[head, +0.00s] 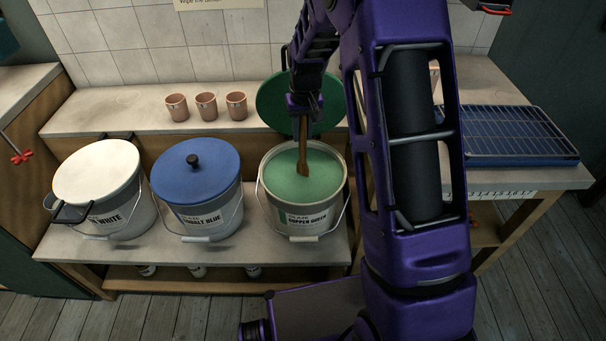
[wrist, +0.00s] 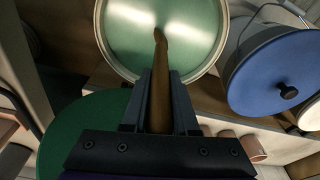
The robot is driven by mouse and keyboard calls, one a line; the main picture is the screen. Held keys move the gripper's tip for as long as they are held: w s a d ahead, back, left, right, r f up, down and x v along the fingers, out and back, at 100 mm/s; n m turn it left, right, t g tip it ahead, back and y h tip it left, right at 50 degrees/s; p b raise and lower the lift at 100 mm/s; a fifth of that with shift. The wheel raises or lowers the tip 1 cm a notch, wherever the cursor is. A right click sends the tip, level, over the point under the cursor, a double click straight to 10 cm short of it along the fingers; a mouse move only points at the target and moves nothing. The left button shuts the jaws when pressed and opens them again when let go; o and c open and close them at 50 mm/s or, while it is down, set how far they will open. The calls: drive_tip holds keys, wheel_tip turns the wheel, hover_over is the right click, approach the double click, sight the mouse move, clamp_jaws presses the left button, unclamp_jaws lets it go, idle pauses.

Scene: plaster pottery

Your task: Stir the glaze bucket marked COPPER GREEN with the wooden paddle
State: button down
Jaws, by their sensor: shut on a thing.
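The glaze bucket marked COPPER GREEN (head: 302,222) stands open on the low shelf, right of the blue-lidded bucket, with green glaze (head: 285,183) inside. The wooden paddle (head: 303,150) hangs down from my gripper (head: 304,105), its lower end at the glaze; I cannot tell how deep it reaches. In the wrist view the gripper (wrist: 160,85) is shut on the paddle (wrist: 158,105), whose tip lies over the green glaze (wrist: 185,40). A green lid (head: 270,105) leans behind the bucket, partly hidden by my gripper.
A blue-lidded bucket (head: 200,200) and a white-lidded bucket (head: 110,190) stand to the left. Three pink cups (head: 206,106) are on the back ledge. A wire rack (head: 510,132) over a blue tray is at right. My arm hides the area right of the bucket.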

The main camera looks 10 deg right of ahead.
wheel_tip(320, 180, up, 10)
drive_tip(key=p, duration=0.6)
drive_tip(key=shift+p, duration=0.4)
idle(0.5)
wheel_tip(320, 180, up, 10)
idle(0.8)
idle(0.4)
